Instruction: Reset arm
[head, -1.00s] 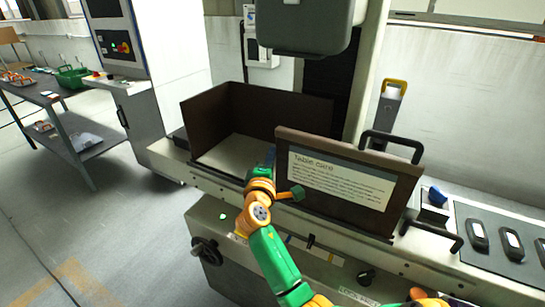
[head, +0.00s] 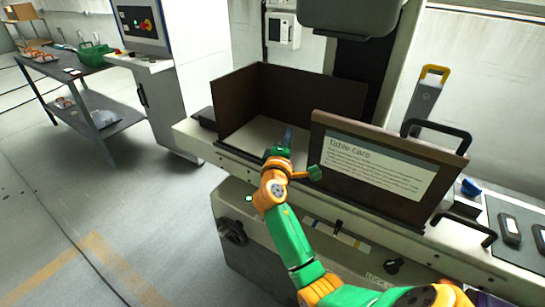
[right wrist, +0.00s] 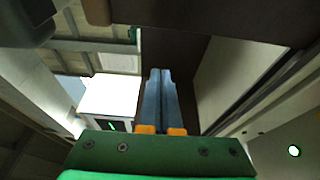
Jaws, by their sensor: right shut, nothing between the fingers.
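My right arm is green and orange and comes in from the bottom right of the head view. My right gripper (head: 287,137) is at the front opening of the brown-walled enclosure (head: 312,97), left of the "Table care" panel (head: 385,168). In the right wrist view its two blue-grey fingers (right wrist: 161,97) lie side by side, shut and empty. The fingers point toward the dark inside of the enclosure. My left gripper is not in view.
A wire erosion machine with a black handle (head: 440,133) fills the middle. A control cabinet (head: 155,85) and a shelf table (head: 75,72) with a green basket (head: 95,55) are at left. The floor (head: 100,215) at left is clear.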

